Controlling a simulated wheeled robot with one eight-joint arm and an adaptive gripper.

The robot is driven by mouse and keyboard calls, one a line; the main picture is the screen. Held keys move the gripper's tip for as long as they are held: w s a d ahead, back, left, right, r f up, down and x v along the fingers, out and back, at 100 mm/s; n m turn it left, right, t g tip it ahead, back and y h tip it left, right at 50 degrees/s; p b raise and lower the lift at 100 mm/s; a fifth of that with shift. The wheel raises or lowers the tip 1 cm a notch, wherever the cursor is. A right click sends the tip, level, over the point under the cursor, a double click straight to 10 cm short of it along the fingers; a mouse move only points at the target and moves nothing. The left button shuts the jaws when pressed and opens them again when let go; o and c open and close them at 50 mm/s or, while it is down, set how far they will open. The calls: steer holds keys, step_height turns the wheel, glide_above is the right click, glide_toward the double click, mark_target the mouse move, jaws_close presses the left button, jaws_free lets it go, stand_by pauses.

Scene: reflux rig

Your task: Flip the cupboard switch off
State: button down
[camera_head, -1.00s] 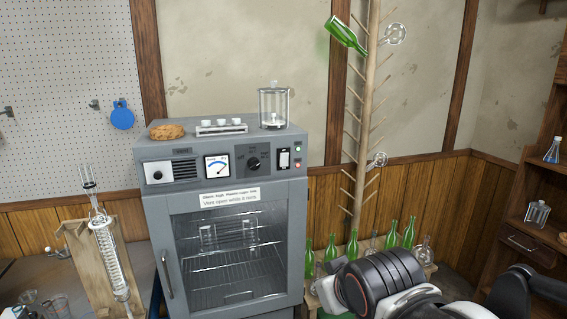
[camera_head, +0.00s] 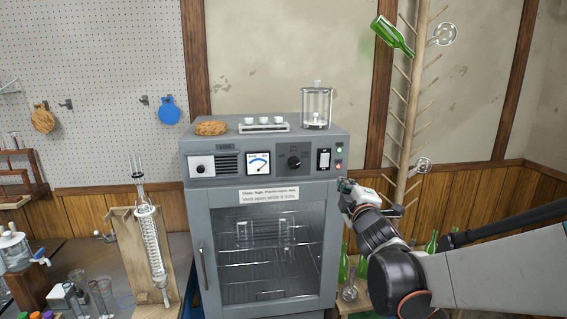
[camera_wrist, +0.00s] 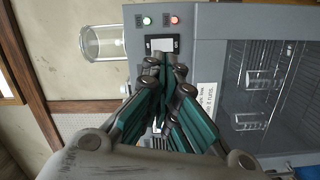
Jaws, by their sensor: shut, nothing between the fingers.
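The grey cupboard (camera_head: 260,196) stands in the middle of the head view with its glass door shut. Its switch (camera_head: 324,159) is a white rocker in a black frame at the right end of the front panel. The switch also shows near the top of the wrist view (camera_wrist: 163,44). My gripper (camera_head: 346,184) is at the cupboard's right front, lower and to the right of the switch in the head view. In the wrist view my gripper's fingertips (camera_wrist: 165,66) are together and empty, just below the switch. Contact with the switch cannot be told.
Green and red lamps (camera_wrist: 175,20) sit beside the switch. A glass jar (camera_head: 316,108), a small rack and a brown ring stand on the cupboard. A coil condenser on a wooden stand (camera_head: 140,240) is left.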

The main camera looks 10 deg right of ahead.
steer(key=shift+w+a+f+n+t+y, duration=0.25)
steer(key=shift+w+n+y, duration=0.1)
steer(key=shift+w+n, duration=0.35)
steer(key=shift+w+a+f+n+t+y, duration=0.25)
steer(key=shift+w+n+y, duration=0.2)
steer(key=shift+n, duration=0.4)
steer(key=shift+w+a+f+n+t+y, duration=0.1)
steer(key=shift+w+a+n+t+y, duration=0.15)
steer(key=shift+w+n, duration=0.45)
steer(key=b, duration=0.3)
glide_toward(325, 160)
steer(key=w, duration=0.1)
steer(key=w+a+r, duration=0.1)
steer(key=w, duration=0.3)
steer(key=shift+a+r, duration=0.15)
steer(key=shift+a, duration=0.1)
steer(key=shift+w+r+b, duration=0.15)
steer(key=shift+w+b, duration=0.15)
steer(key=shift+w, duration=0.5)
